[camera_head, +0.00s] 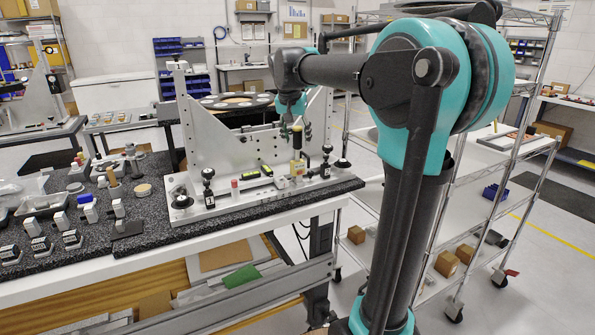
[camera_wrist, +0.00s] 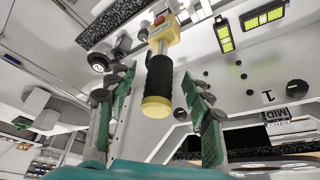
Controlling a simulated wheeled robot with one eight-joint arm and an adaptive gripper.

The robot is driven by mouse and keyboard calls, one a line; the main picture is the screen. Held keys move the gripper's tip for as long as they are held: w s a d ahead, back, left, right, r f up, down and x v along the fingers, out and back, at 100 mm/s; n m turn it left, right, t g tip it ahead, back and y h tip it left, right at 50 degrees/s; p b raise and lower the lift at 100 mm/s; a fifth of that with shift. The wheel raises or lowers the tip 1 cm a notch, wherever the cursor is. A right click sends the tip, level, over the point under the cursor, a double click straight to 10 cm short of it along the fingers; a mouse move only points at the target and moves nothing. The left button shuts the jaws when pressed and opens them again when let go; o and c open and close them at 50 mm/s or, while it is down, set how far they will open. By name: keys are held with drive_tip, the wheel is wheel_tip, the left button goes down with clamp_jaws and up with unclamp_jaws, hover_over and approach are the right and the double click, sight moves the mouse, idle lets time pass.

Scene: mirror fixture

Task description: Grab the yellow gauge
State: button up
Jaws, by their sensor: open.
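The yellow gauge (camera_wrist: 158,85) has a black grip, a yellow end cap and a yellow body with a red spot. In the head view, the gauge (camera_head: 297,162) stands upright on the base of the metal mirror fixture (camera_head: 232,150). My gripper (camera_wrist: 157,78) is open, with a green-padded finger on each side of the black grip. Gaps show between the pads and the grip, so they look apart. In the head view, my gripper (camera_head: 297,130) is just above the gauge, in front of the fixture's upright plate. The gauge's foot is partly hidden among nearby parts.
Black-knobbed posts (camera_head: 208,185) stand at the base's left, with another (camera_head: 326,160) right of the gauge. A small yellow-and-black part (camera_head: 266,171) lies left of it. Several blocks and tools crowd the dark granite slab (camera_head: 165,225). A wire shelf rack stands at right.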

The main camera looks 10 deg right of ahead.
sight(297, 157)
drive_tip(key=shift+x, duration=1.35)
drive_tip(key=shift+c, duration=0.4)
clamp_jaws()
